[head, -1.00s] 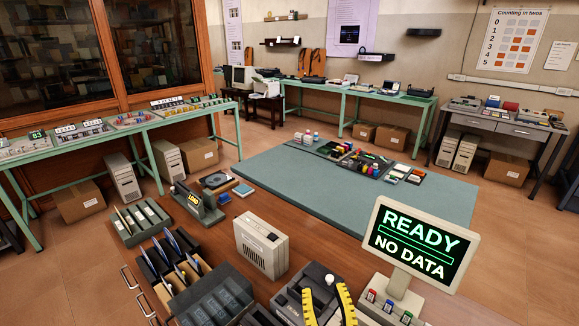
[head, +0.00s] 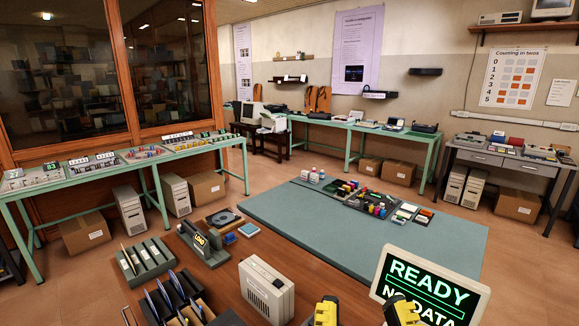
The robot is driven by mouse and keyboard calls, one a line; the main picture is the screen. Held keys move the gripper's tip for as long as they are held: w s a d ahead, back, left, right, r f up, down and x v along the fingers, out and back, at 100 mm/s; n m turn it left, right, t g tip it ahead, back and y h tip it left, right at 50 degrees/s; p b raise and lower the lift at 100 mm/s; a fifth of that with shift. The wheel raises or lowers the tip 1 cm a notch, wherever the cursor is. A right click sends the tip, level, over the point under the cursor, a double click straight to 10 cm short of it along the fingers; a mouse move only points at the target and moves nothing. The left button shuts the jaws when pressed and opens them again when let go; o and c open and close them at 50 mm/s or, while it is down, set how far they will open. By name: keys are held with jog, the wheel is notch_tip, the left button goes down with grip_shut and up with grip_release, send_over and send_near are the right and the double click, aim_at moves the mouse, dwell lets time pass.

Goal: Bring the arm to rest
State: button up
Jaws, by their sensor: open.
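My gripper shows at the bottom edge of the head view as two yellow-and-black fingers (head: 362,311). The fingers stand well apart with nothing visible between them, so it is open and empty. The right finger overlaps the lower part of a screen (head: 440,277) that reads "READY" and "NO DATA". The rest of my arm is out of view.
A beige box (head: 267,289) stands on the wooden desk left of my gripper. The teal mat (head: 330,240) has a wide bare area.

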notch_tip(320, 180, up, 34)
jog(key=p, duration=3.1)
